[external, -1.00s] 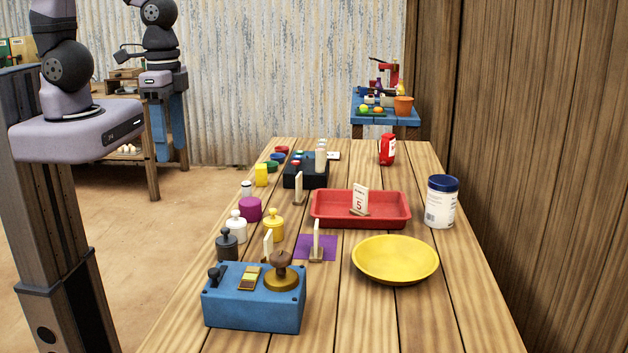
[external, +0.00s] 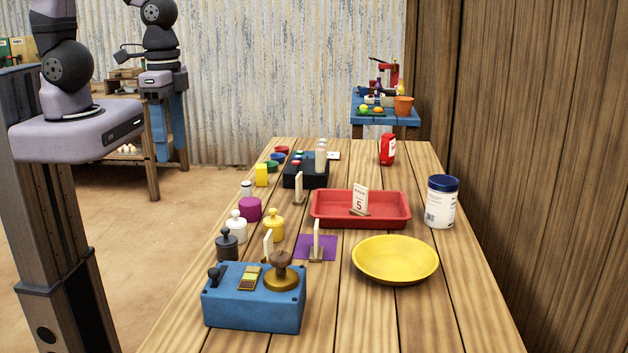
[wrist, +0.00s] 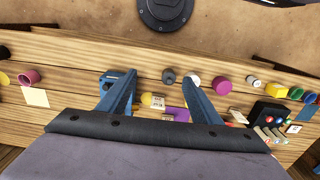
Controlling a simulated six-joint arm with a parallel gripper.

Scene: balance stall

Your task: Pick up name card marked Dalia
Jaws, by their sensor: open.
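Several upright cards in small wooden stands are on the table. One with a 5 (external: 360,199) stands at the red tray; the small writing above the number is unreadable. Others stand on the purple mat (external: 316,240), behind the blue box (external: 268,245) and in front of the dark box (external: 298,187); these show nearly edge-on. I cannot tell which is marked Dalia. In the wrist view, cards show between my fingers (wrist: 153,100) and further right (wrist: 238,115). My gripper (wrist: 161,75) is open and empty, above the table; it is out of the external view.
A blue box (external: 254,308) with a brown knob stands at the near end. A yellow plate (external: 395,258), red tray (external: 330,221) and white jar (external: 441,205) are on the right. Several knobbed weights (external: 272,228) and a magenta cup (external: 250,209) line the left edge.

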